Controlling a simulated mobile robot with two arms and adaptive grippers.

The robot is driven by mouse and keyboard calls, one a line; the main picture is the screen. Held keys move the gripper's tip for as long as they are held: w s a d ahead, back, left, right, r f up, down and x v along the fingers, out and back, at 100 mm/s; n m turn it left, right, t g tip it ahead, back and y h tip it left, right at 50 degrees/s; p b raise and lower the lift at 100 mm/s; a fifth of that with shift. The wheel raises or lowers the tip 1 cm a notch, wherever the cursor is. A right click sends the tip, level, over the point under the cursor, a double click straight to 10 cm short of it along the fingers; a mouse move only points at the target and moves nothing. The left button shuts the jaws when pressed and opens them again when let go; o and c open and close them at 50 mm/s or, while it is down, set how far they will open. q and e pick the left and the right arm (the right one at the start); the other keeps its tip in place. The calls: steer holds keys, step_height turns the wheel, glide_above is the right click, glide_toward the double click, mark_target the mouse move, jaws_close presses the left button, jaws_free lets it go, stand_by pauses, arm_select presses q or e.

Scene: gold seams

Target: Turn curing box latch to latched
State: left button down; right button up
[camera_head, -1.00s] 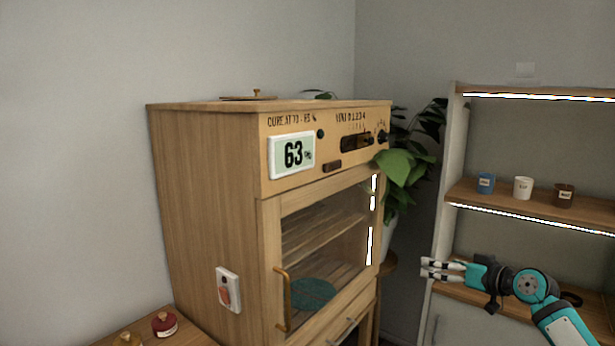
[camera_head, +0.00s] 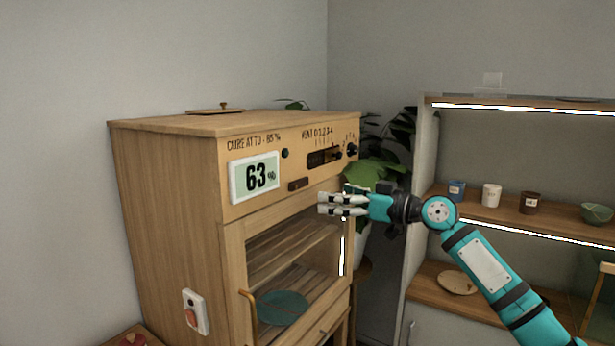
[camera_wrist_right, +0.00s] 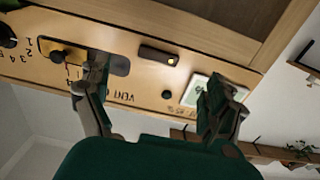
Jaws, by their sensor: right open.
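The wooden curing box (camera_head: 165,185) stands at the left with its glass door (camera_head: 292,262) shut. The small dark latch (camera_head: 298,184) is on the front panel just above the door and lies lengthwise along the panel. In the right wrist view the latch (camera_wrist_right: 159,56) appears upside down, with a bright dot near one end. My right gripper (camera_head: 322,204) is open and empty in front of the panel, to the right of the latch. In the wrist view its fingers (camera_wrist_right: 155,82) are spread, with the latch beyond the gap, apart from them. My left gripper is not in view.
The panel also carries a display reading 63 (camera_head: 255,177), a vent slider (camera_head: 325,156) and a dark knob (camera_head: 351,150). A brass door handle (camera_head: 249,318) sticks out below. A plant (camera_head: 375,172) stands behind my right gripper. Shelves with cups (camera_head: 491,195) are at the right.

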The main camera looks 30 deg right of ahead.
mark_target(301, 188)
steer(key=p+x, duration=0.3)
steer(key=x, duration=0.4)
steer(key=shift+w+a+r+p, duration=0.1)
steer(key=shift+w+a+p, duration=0.05)
steer(key=shift+w+p, duration=0.2)
steer(key=shift+w+a, duration=0.15)
steer(key=shift+w, duration=0.25)
steer(key=c, duration=1.2)
steer(key=shift+c, duration=0.2)
